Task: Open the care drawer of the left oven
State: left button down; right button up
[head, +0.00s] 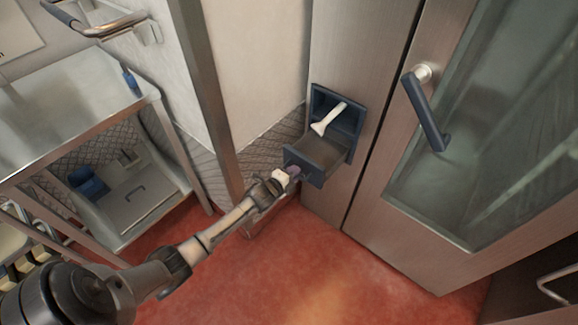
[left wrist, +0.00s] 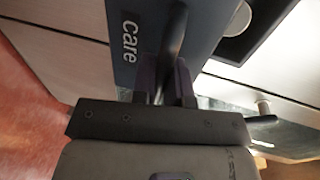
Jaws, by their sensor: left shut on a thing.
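The care drawer (head: 304,166) is a dark blue drawer in the steel front of the left oven (head: 365,55). It stands pulled out, and its inside shows. A white tool (head: 329,118) lies at the opening behind it. In the left wrist view the drawer front (left wrist: 140,35) carries the word "care" and a dark bar handle (left wrist: 177,30). My left gripper (head: 293,172) is at the drawer front, its fingers (left wrist: 166,82) shut around the handle. The gripper hides part of the handle. My right gripper is not in view.
The oven's glass door (head: 480,120) with a blue handle (head: 426,112) is shut, right of the drawer. A steel table (head: 75,100) with a lower shelf stands at left. A steel post (head: 208,90) rises between them. Red floor (head: 300,265) is clear below the drawer.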

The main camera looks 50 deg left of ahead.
pick_arm(q)
jog(key=c, duration=1.1)
grip_release()
jog(key=shift+c, duration=0.2)
jog(key=p+v, duration=0.5)
jog(key=v, duration=0.8)
jog(key=shift+s, duration=0.4)
